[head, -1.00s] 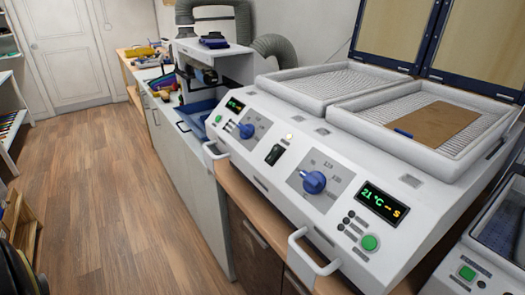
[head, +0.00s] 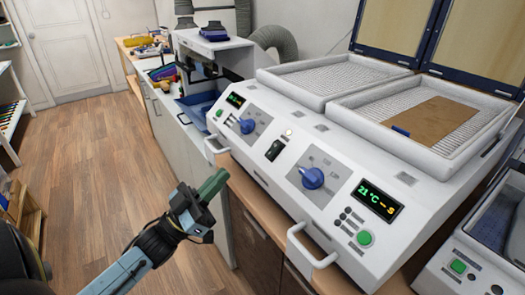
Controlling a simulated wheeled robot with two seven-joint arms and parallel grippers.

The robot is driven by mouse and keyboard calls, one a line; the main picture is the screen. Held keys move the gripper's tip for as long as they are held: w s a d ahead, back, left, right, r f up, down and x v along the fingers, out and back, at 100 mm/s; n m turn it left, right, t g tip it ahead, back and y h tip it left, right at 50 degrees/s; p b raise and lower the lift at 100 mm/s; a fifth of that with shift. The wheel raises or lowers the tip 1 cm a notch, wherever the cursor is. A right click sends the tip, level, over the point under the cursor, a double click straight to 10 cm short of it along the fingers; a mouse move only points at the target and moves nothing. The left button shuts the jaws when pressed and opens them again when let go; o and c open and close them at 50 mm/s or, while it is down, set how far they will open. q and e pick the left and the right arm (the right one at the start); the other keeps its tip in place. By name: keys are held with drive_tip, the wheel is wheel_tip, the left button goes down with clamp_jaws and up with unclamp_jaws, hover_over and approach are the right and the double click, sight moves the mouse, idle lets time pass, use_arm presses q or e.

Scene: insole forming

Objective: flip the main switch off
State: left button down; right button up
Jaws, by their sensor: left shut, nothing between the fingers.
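The main switch (head: 275,150) is a black rocker in the middle of the white machine's (head: 275,195) sloped front panel, between two blue knobs. A small pale lamp (head: 288,133) sits just above it. My left gripper (head: 213,184) is shut and empty, its green fingers pointing up and right. In the picture it is below and left of the switch, in front of the machine's front edge and apart from the switch. My right gripper is not in view.
A left blue knob (head: 246,126) and a right blue knob (head: 312,178) flank the switch. Green buttons and a display reading 21 °C (head: 379,199) are on the panel. A white handle (head: 308,247) sticks out at the front. A brown sheet (head: 433,121) lies on the right mesh tray.

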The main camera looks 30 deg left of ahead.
use_arm(q)
wheel_tip(320, 180, up, 6)
drive_tip(key=p, duration=0.2)
hover_over(264, 164)
drive_tip(key=s+a, duration=0.1)
drive_tip(key=s, duration=0.2)
drive_tip(key=shift+w+d+f, duration=0.25)
drive_tip(key=shift+w+f, duration=0.4)
drive_tip(key=shift+f, duration=0.1)
drive_tip(key=shift+w+d+f, duration=0.2)
drive_tip(key=shift+w+f, duration=0.45)
drive_tip(key=shift+f, duration=0.1)
drive_tip(key=shift+w+r+g+p, duration=0.2)
drive_tip(key=shift+g+p, duration=0.2)
drive_tip(key=shift+p, duration=0.75)
drive_tip(key=shift+f+b, duration=0.3)
drive_tip(key=shift+b, duration=0.05)
wheel_tip(264, 164, up, 4)
drive_tip(key=s+p, duration=0.2)
drive_tip(key=p, duration=0.2)
drive_tip(key=r+b+v, duration=0.1)
drive_tip(key=b+v, duration=0.1)
drive_tip(key=v, duration=0.8)
drive_tip(key=shift+s+a, duration=0.5)
